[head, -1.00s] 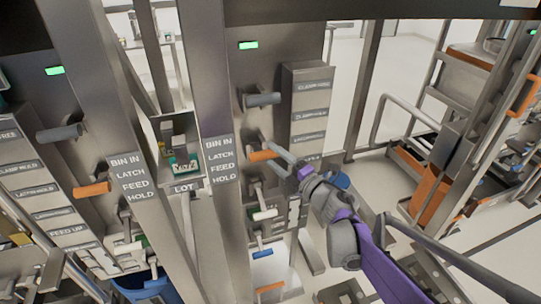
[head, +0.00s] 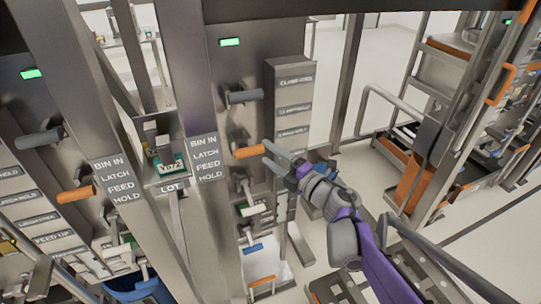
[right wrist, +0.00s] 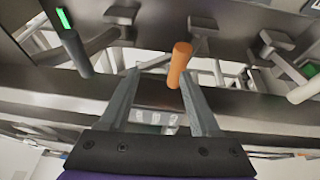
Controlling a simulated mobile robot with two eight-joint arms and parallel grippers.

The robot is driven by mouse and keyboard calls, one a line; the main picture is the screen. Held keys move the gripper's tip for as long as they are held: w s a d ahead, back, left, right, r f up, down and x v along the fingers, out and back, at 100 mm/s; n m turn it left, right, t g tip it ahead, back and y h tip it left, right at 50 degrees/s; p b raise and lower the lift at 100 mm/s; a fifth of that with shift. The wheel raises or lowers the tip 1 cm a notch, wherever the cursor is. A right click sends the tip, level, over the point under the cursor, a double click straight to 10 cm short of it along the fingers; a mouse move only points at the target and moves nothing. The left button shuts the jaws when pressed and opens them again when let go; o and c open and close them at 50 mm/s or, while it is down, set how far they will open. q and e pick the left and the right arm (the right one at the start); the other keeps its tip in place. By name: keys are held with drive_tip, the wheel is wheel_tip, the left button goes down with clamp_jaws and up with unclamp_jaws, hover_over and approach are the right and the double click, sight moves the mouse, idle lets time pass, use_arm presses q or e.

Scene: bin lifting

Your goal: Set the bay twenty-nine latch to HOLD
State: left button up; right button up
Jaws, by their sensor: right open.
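The orange-handled latch lever (head: 248,152) sticks out from the right-hand bay's panel, level with the upper lines of the label strip (head: 208,160) reading BIN IN, LATCH, FEED, HOLD. I cannot read a bay number. My right gripper (head: 268,154) is open, its fingertips at the right end of the orange handle. In the right wrist view, the orange handle (right wrist: 179,64) shows near the tip of the right-hand finger, with a wide gap to the left-hand finger of my gripper (right wrist: 158,74). I cannot tell whether they touch. My left gripper is not in view.
A grey handle (head: 243,97) with a green light (head: 230,42) sits above the latch, and a blue-tipped lever (head: 253,248) below. Another bay at left has its own orange handle (head: 76,195). A labelled block (head: 290,100) stands close right.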

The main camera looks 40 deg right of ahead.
drive_tip(key=shift+s, duration=0.1)
drive_tip(key=s+d, duration=0.1)
drive_tip(key=s, duration=0.9)
drive_tip(key=shift+s+d+f+b, duration=0.3)
idle(0.5)
